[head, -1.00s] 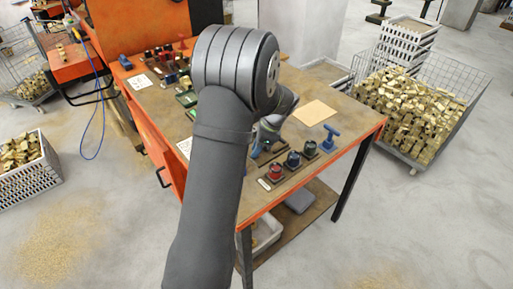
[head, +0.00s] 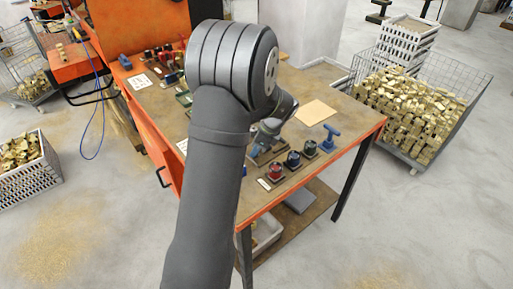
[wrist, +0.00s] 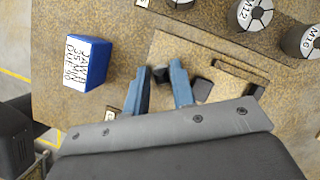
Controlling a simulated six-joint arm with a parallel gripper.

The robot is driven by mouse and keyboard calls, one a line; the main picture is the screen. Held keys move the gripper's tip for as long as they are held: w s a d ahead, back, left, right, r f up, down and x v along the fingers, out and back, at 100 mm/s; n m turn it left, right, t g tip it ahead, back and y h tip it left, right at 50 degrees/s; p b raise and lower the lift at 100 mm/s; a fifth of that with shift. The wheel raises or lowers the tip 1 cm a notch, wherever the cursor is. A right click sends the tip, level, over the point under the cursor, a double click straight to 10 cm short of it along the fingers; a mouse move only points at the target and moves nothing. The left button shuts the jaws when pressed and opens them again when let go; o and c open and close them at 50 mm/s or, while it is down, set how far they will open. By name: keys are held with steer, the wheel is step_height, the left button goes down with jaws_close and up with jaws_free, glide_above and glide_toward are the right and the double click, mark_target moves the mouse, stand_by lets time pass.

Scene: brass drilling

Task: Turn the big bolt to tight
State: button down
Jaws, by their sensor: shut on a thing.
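My gripper (wrist: 160,83) shows in the wrist view as two blue fingers low over a brown plate (wrist: 205,55). A small dark piece (wrist: 160,73) sits between the fingertips, and the jaws are shut on it. I cannot tell whether it is the big bolt, because the fingers cover much of it. Black blocks (wrist: 202,90) lie on the plate to the right of the fingers. In the head view my arm hides much of the bench, and my gripper is only partly visible behind it.
Round holders marked M12 (wrist: 255,14) and M16 (wrist: 303,40) stand near the plate. A blue block with a written label (wrist: 88,63) is at left. In the head view a blue T-handle (head: 330,134) stands near the right edge of the orange-edged bench (head: 355,127).

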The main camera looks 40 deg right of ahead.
steer(key=c, duration=1.4)
jaws_free()
steer(key=v, duration=1.7)
steer(key=shift+s+r, duration=0.2)
steer(key=shift+f, duration=0.1)
steer(key=x, duration=1.7)
steer(key=shift+w+f, duration=0.1)
steer(key=shift+w, duration=0.15)
